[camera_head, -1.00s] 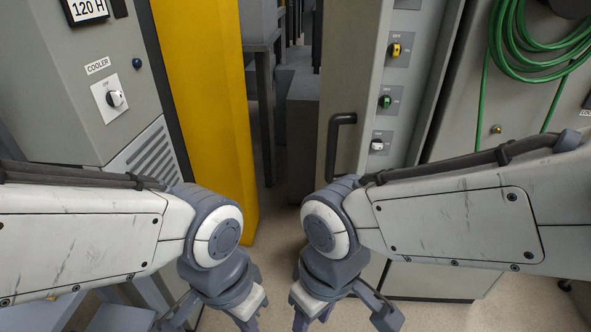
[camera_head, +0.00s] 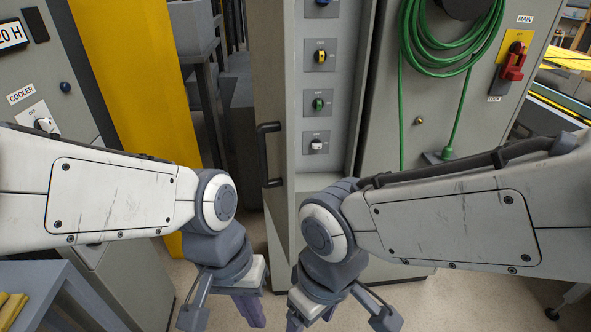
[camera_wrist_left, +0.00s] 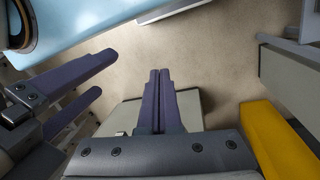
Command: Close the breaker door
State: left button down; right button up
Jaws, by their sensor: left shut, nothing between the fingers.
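The breaker door (camera_head: 272,80) is a grey panel with a black bar handle (camera_head: 267,155). It stands open to the left of the recessed strip of breaker switches (camera_head: 318,105). My left gripper (camera_head: 250,312) is low in front of the door, below the handle and apart from it. Its two purple fingers (camera_wrist_left: 158,100) are shut together and empty in the left wrist view. My right gripper (camera_head: 298,322) is just right of it, at the bottom edge of the head view. Its fingers (camera_wrist_left: 78,95) stand apart with nothing between them in the left wrist view.
A yellow post (camera_head: 140,90) and the cooler cabinet (camera_head: 60,75) stand on the left. A green hose (camera_head: 405,60) hangs on the grey cabinet to the right, near a red main switch (camera_head: 513,62). Bare floor shows below the door.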

pick_arm(q)
jog(key=w+r+n+h+p, duration=0.3)
jog(key=w+r+n+p, duration=0.35)
jog(key=n, duration=0.25)
jog(key=n+t+h+p, duration=0.35)
jog(key=n+p, duration=0.25)
jog(key=n, duration=0.8)
send_near(265, 182)
jog(key=s+a+r, duration=0.1)
jog(key=s+a, duration=0.1)
jog(key=s, duration=0.1)
jog(key=shift+g, duration=0.25)
jog(key=p+x, duration=0.1)
jog(key=x, duration=0.2)
jog(key=r+p+x, duration=0.1)
jog(key=x, duration=0.3)
jog(key=w+d+p+x, duration=0.1)
jog(key=x, duration=0.3)
jog(key=shift+w+d+r+p, duration=0.1)
jog(key=shift+d+r+p, duration=0.05)
jog(key=shift+p, duration=0.15)
jog(key=shift+d, duration=0.4)
jog(key=shift+w+d, duration=0.2)
jog(key=shift+d, duration=0.15)
pick_arm(e)
notch_tip(265, 182, up, 19)
jog(key=shift+f, duration=0.1)
